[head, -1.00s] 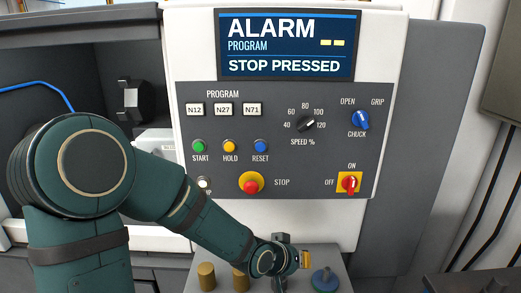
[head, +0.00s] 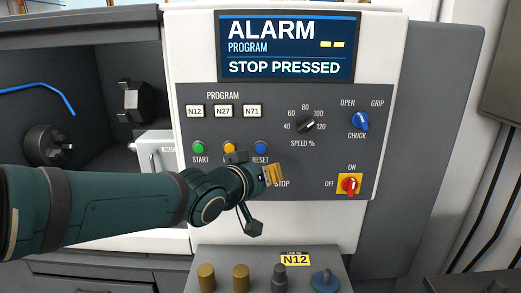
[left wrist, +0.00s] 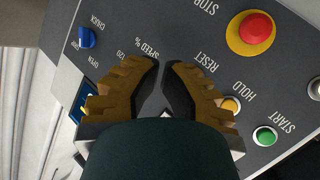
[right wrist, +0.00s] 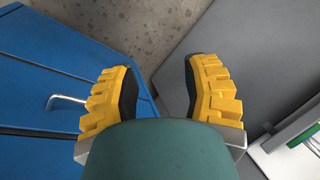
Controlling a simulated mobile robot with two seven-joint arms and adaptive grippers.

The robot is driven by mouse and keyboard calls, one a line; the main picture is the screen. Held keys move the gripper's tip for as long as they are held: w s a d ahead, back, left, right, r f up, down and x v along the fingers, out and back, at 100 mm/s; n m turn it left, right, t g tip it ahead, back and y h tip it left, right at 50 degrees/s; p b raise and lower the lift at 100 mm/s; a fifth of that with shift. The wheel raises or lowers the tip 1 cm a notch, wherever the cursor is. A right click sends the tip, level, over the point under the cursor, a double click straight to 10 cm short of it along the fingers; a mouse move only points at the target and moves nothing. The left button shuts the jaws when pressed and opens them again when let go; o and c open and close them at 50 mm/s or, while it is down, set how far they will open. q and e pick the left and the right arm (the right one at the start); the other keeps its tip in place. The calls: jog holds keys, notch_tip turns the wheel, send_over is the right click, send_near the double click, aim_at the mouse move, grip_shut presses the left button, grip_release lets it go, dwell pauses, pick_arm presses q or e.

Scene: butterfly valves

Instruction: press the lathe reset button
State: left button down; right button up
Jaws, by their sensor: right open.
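The blue reset button (head: 260,147) sits on the grey control panel (head: 330,222), above its RESET label. My left gripper (head: 273,173) is in front of the panel, just below and right of this button; I cannot tell if it touches the panel. In the left wrist view its fingertips (left wrist: 162,65) are close together with nothing seen between them. There the RESET label (left wrist: 194,60) shows beside a finger and the blue button is hidden. My right gripper (right wrist: 157,70) is open and empty, seen only in the right wrist view.
The green start button (head: 198,147) and yellow hold button (head: 229,147) are left of reset. The red stop button (left wrist: 257,27) is close by, hidden behind my arm in the head view. The screen (head: 287,47) reads ALARM, STOP PRESSED. Brass cylinders (head: 206,277) stand on a ledge below.

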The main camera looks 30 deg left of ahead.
aim_at(261, 148)
pick_arm(q)
jog(key=w+a+p, duration=0.3)
jog(key=w+a, duration=0.1)
jog(key=w, duration=0.3)
jog(key=shift+w+a+p, duration=0.25)
jog(key=shift+a+p, duration=0.05)
jog(key=shift+p, duration=0.1)
jog(key=c, duration=1.7)
grip_release()
grip_shut()
jog(key=shift+w+a+p, duration=0.2)
jog(key=shift+w+p, duration=0.1)
jog(key=shift+w, duration=0.1)
jog(key=shift+w+a+p, duration=0.25)
jog(key=shift+w+p, duration=0.05)
jog(key=shift+w, duration=0.05)
jog(key=shift+s, duration=0.1)
jog(key=shift+s+d+b, duration=0.4)
jog(key=shift+s+d, duration=0.05)
jog(key=shift+s, duration=0.2)
